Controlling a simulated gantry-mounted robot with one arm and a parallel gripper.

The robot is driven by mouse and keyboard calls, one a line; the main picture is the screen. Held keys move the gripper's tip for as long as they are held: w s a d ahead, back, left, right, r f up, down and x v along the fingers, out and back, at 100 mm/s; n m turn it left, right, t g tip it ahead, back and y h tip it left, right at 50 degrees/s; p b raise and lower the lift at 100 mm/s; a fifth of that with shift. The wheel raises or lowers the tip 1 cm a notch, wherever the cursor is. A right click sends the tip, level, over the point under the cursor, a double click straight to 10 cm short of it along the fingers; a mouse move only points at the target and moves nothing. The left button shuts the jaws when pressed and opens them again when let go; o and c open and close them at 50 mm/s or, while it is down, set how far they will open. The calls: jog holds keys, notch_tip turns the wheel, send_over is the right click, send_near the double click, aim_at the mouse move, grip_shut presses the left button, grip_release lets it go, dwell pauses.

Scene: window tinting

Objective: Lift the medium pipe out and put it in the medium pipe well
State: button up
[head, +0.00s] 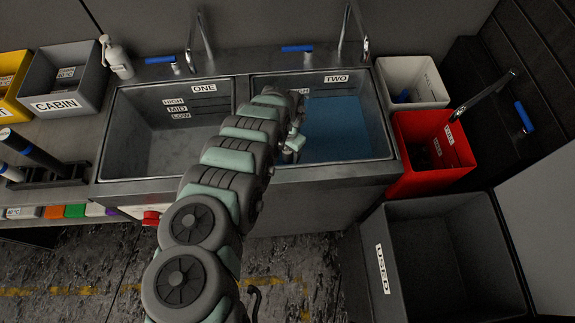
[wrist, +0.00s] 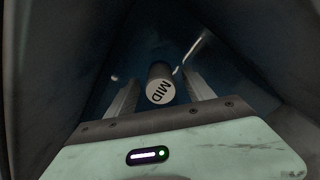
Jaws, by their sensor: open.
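A pale cylinder marked MID, the medium pipe (wrist: 159,88), shows end-on in the wrist view. It lies between the two grey fingers of my gripper (wrist: 160,77), which stand apart on either side of it. I cannot tell whether either finger touches it. In the head view my arm reaches to sink TWO, which holds blue water (head: 345,130). My gripper (head: 292,150) is partly hidden there at the sink's left side, and the pipe is not visible. I cannot make out a labelled medium pipe well.
Sink ONE (head: 190,135) is left of my arm, with HIGH, MID and LOW labels inside. A red bin (head: 420,155), a white bin (head: 408,75) and a black USED bin (head: 440,225) stand right. Taps (head: 360,35) rise behind.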

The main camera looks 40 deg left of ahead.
jog(key=shift+w+f, duration=0.1)
jog(key=shift+f, duration=0.95)
jog(key=shift+c, duration=0.2)
grip_shut()
dwell(0.5)
